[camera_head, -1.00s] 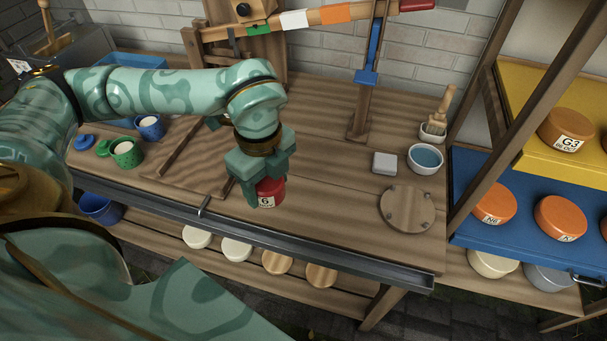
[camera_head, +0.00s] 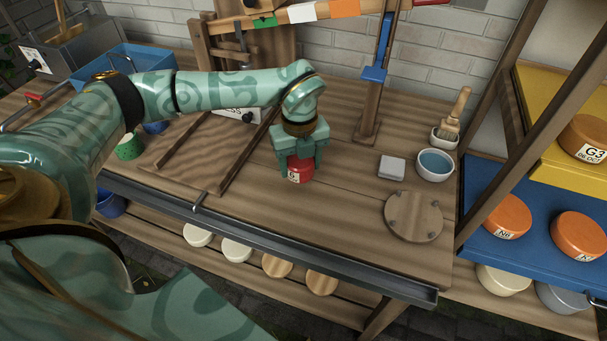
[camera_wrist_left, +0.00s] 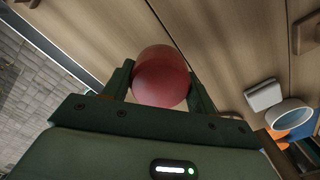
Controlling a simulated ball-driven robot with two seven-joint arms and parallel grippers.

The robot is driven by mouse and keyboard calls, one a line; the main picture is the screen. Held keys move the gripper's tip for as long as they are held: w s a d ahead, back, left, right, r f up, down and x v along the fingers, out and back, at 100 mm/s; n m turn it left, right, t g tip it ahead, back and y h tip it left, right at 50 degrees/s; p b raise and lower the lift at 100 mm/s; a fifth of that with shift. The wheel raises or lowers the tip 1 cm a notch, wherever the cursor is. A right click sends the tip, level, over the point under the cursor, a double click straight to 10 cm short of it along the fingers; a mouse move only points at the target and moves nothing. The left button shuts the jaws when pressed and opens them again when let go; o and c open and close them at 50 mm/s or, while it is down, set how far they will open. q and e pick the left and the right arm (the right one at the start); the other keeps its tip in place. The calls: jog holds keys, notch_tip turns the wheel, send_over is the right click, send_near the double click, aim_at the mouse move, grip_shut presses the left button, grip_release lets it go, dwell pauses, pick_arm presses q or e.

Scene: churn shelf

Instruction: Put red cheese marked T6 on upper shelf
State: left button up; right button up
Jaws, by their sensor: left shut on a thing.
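My left gripper (camera_head: 301,163) is shut on the red cheese (camera_head: 298,174), a small red round with a white label partly covered by a finger; its full mark cannot be read. It is over the middle of the wooden bench, and I cannot tell whether it clears the top. In the left wrist view the red cheese (camera_wrist_left: 160,78) sits between the two fingers. The yellow upper shelf (camera_head: 545,108) stands at the right edge, with an orange cheese marked G3 (camera_head: 584,138) on it. My right gripper is not in view.
Below the yellow shelf, a blue shelf (camera_head: 480,190) holds orange cheeses. A slanted wooden post (camera_head: 535,120) stands in front of the shelves. A white block (camera_head: 392,167), a bowl of water (camera_head: 435,165), a brush pot (camera_head: 444,138) and a round board (camera_head: 413,216) lie between gripper and shelves.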

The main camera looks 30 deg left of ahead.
aim_at(302, 172)
pick_arm(q)
jog(key=shift+w+a+f, duration=0.1)
jog(key=shift+w+f, duration=0.35)
jog(key=shift+f, duration=0.1)
notch_tip(302, 172, down, 3)
jog(key=shift+f+b, duration=0.2)
jog(key=shift+b, duration=0.6)
jog(key=shift+w+r, duration=0.1)
jog(key=o, duration=1.1)
